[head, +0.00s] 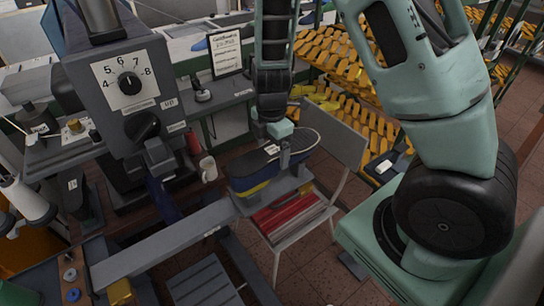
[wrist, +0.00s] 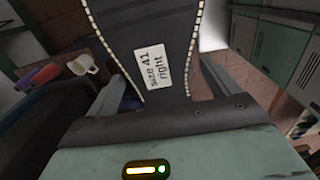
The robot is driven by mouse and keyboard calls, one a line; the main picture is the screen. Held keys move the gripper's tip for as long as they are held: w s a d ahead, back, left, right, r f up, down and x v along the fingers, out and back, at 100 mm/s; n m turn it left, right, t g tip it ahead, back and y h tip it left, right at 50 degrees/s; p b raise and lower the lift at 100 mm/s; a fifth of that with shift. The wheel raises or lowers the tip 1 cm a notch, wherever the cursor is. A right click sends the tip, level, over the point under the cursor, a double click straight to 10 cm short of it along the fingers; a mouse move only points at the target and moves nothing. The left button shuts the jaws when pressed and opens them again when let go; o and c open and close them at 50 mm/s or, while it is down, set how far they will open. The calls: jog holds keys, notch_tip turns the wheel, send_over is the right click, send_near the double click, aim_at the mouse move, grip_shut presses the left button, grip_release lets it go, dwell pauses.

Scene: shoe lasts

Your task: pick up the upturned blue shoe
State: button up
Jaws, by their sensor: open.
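The upturned blue shoe (head: 243,182) rests sole up on a grey support in the middle of the head view, with some yellow low on its side. In the wrist view, its dark sole (wrist: 180,25) with pale edge stitching fills the upper middle, and a white label on it reads "size 41 right". My gripper (head: 284,158) is directly over the shoe, pointing down. In the wrist view, grey fingers show on either side of the sole and my gripper (wrist: 165,90) is open. Whether the fingers touch the shoe cannot be told.
A chair (head: 332,140) with red items on its seat (head: 288,216) stands just behind and below the shoe. A grey machine with a dial (head: 130,84) stands at left. A white mug (head: 208,168) is left of the shoe. Racks of yellow shoe lasts (head: 350,105) stand behind.

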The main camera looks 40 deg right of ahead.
jog(key=shift+f, duration=0.8)
jog(key=c, duration=1.6)
jog(key=shift+r, duration=0.1)
